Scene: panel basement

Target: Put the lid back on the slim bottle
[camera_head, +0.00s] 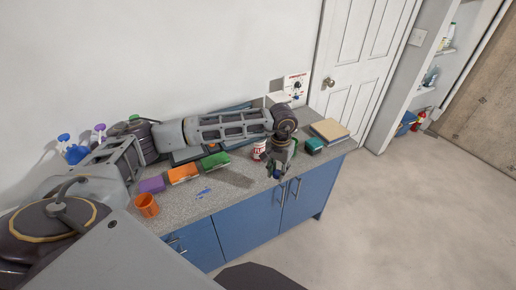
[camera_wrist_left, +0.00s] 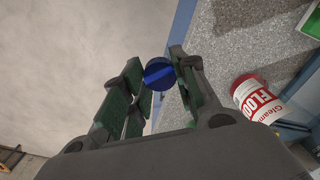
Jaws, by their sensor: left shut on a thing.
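My left gripper (camera_head: 277,172) reaches over the front edge of the counter near its right end. In the left wrist view, its fingers (camera_wrist_left: 158,78) are shut on a round dark-blue piece with a raised ridge, which looks like a lid (camera_wrist_left: 158,72). The lid is held out past the counter edge, over the floor. At the back left of the counter are bottle-like items with a blue top (camera_head: 64,138) and a purple top (camera_head: 99,128), partly hidden by my left arm. I cannot tell which thing is the slim bottle. My right gripper is not in view.
A red-and-white container (camera_head: 259,149), also in the left wrist view (camera_wrist_left: 257,99), stands close to the left gripper. Purple (camera_head: 152,184), orange (camera_head: 183,174) and green (camera_head: 215,160) blocks, an orange mug (camera_head: 146,205) and a teal item (camera_head: 314,145) are on the counter (camera_head: 225,192).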

